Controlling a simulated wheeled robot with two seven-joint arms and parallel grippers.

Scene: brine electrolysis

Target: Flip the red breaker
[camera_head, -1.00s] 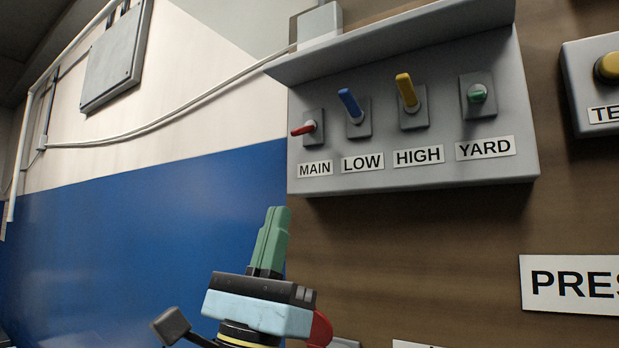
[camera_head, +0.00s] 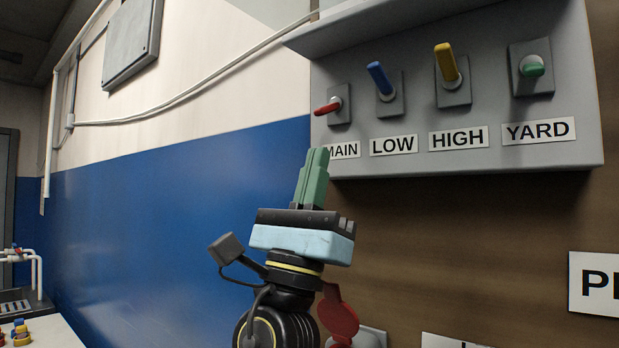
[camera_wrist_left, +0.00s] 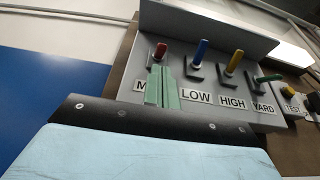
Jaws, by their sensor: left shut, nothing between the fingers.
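The red breaker (camera_head: 328,107) is a small lever on a grey panel above the MAIN label, sticking out toward the left. It also shows in the left wrist view (camera_wrist_left: 160,50), just above my fingertips. My left gripper (camera_head: 315,158) has green fingers pointing up, shut and empty. In the head view its tips are just below the red lever and overlap the left end of the MAIN label. I see no clear contact with the lever. My right gripper is not in view.
Blue (camera_head: 380,78), yellow (camera_head: 446,62) and green (camera_head: 532,66) levers stand to the right on the same panel, labelled LOW, HIGH and YARD. A grey hood (camera_head: 370,22) juts out above them.

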